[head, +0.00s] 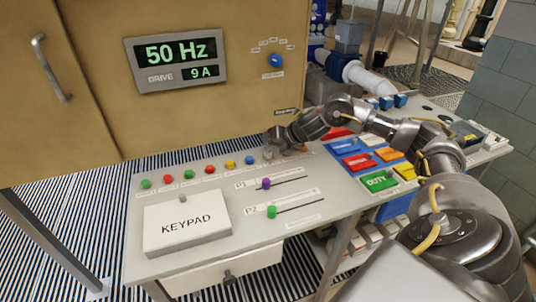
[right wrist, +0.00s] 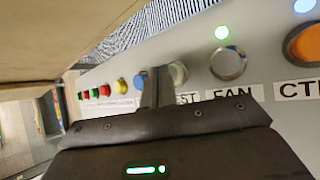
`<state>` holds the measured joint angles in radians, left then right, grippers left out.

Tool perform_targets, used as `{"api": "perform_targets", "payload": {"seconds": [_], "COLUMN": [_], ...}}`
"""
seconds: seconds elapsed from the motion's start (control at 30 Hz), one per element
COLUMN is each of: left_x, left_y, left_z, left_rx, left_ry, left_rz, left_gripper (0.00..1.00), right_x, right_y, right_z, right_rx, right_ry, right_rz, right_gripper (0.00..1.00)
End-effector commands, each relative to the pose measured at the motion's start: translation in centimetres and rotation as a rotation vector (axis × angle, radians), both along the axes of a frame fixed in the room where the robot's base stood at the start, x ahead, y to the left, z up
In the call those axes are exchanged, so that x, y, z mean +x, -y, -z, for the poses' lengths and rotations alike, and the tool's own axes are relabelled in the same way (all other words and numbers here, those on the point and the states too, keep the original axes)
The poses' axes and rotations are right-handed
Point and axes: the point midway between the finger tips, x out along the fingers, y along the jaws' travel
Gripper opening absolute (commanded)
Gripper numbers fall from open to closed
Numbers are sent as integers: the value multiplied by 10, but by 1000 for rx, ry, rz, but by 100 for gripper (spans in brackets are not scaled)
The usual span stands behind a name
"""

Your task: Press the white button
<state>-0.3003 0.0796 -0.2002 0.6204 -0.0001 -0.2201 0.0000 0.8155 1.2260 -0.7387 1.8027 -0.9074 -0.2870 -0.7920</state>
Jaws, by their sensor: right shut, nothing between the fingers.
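A row of round buttons runs along the back of the grey console. In the right wrist view a whitish button (right wrist: 179,73) sits just right of my fingers, after the blue one, partly hidden by them. Its label is partly covered and ends in "EST". My right gripper (head: 269,153) is shut and empty, its tip low over the row just right of the blue button (head: 249,159). Its shut fingers also show in the right wrist view (right wrist: 156,86). I cannot tell whether they touch the whitish button. My left gripper is not in view.
Green, red and yellow buttons (head: 230,164) continue leftward. A pale FAN button (right wrist: 228,63) and an orange button (right wrist: 304,44) lie to the right. A keypad box (head: 187,222), sliders (head: 266,183) and coloured switches (head: 357,160) occupy the console. The cabinet (head: 220,112) rises behind.

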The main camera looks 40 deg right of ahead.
Motion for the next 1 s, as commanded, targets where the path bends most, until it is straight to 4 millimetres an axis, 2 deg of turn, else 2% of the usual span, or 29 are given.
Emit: {"api": "perform_targets", "payload": {"seconds": [0.63,1.0], "left_x": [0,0], "left_y": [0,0], "left_z": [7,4], "left_rx": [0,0], "left_ry": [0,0], "left_rz": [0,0], "left_gripper": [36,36], "right_x": [0,0], "right_y": [0,0], "right_z": [9,6], "right_rx": [0,0], "right_ry": [-1,-2], "right_rz": [-1,-1], "right_gripper": [0,0]}}
